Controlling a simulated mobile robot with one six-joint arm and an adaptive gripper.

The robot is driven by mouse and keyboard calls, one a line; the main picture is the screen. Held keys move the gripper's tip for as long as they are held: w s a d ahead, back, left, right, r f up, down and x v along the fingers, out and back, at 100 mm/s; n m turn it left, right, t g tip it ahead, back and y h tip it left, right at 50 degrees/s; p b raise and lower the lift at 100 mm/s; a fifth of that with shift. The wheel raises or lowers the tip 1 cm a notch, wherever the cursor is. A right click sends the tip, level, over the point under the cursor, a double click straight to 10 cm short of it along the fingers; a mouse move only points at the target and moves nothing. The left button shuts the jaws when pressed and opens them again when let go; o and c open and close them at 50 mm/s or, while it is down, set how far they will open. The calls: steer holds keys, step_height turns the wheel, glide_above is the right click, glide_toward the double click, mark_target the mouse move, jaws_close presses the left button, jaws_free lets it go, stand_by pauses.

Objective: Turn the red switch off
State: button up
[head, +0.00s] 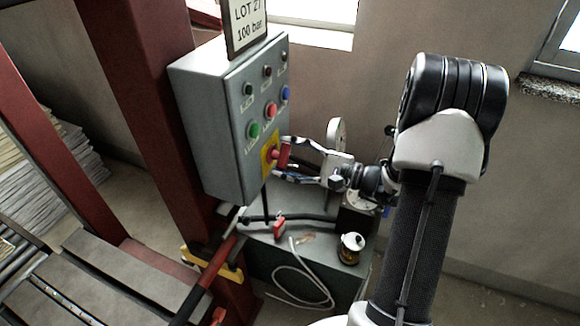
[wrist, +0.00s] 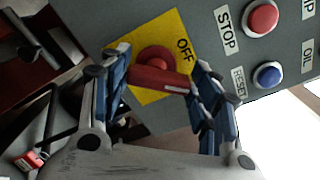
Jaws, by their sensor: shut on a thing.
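The red switch (head: 283,154) sits on a yellow plate (head: 267,161) low on the front of a grey control box (head: 215,130). In the wrist view the red switch (wrist: 158,75) has a round base and a bar handle, and the yellow plate (wrist: 176,28) carries the word OFF at its upper right. The handle lies nearly level in that view, tilted slightly down to the right. My gripper (head: 285,158) reaches the switch from the right, and its blue-padded fingers (wrist: 160,82) are shut on the two ends of the handle.
A red STOP button (wrist: 262,18) and a blue RESET button (wrist: 268,75) lie close to the right finger. Below the box, a grey cabinet (head: 315,262) bears a small can (head: 351,248) and a red padlock-like item (head: 279,228). A dark red post (head: 160,90) stands left.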

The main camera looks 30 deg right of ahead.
steer(key=n+b, duration=0.4)
steer(key=b, duration=0.1)
steer(key=shift+s+a+f+n, duration=0.1)
steer(key=shift+f+n, duration=0.15)
steer(key=shift+n, duration=0.05)
steer(key=shift+r+n+b, duration=0.1)
steer(key=shift+n+b, duration=0.9)
steer(key=shift+n, duration=0.7)
steer(key=o, duration=1)
steer(key=shift+o, duration=0.2)
steer(key=v, duration=1.2)
